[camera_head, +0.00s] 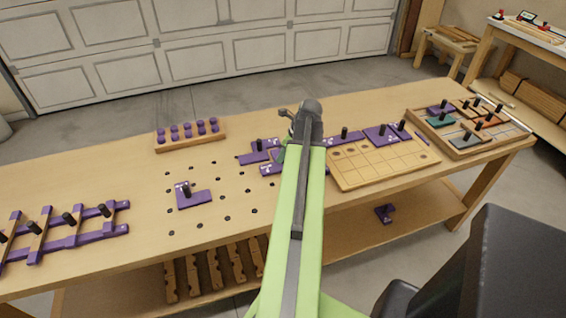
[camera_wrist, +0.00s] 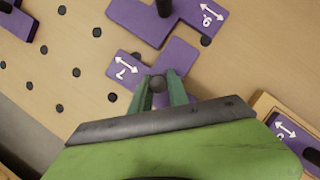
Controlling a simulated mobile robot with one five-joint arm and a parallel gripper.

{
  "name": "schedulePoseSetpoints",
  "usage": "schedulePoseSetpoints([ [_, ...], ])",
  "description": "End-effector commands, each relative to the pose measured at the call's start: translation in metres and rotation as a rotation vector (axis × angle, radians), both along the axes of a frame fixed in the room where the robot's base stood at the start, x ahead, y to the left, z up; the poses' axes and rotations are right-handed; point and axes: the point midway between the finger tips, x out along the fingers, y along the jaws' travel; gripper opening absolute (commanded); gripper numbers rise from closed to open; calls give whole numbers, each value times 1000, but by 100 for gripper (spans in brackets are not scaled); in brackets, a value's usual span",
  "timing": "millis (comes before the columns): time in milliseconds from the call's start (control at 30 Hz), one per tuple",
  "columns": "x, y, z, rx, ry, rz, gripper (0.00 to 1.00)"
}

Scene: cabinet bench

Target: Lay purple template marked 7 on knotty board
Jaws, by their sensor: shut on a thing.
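The purple template marked 7 (camera_wrist: 124,71) lies under my gripper (camera_wrist: 158,88) in the wrist view. My green fingers are shut on its dark round knob. Part of the template is hidden behind the fingers and the wrist. In the head view it shows as a purple edge (camera_head: 268,169) left of my arm, low over the bench; I cannot tell if it touches the wood. A pale wooden board with a square grid and dark spots (camera_head: 380,172), possibly the knotty board, lies right of my arm. Its corner shows in the wrist view (camera_wrist: 262,104).
Another numbered purple template (camera_wrist: 190,20) lies close beside the held one. More purple templates (camera_head: 376,134) lie along the board's back edge. A tray of knobbed pieces (camera_head: 463,152) is at the right. Dotted bench top around one template (camera_head: 195,199) is left.

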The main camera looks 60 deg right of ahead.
Motion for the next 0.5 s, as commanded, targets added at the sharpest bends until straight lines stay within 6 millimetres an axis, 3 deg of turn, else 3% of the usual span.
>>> schedulePoseSetpoints([
  [33, 0, 0, -13, 0, 0, 0, 0],
  [400, 0, 0, -13, 0, 0, 1, 0],
  [433, 0, 0, -11, 0, 0, 1, 25],
  [500, 1, 1, -11, 0, 0, 2, 34],
])
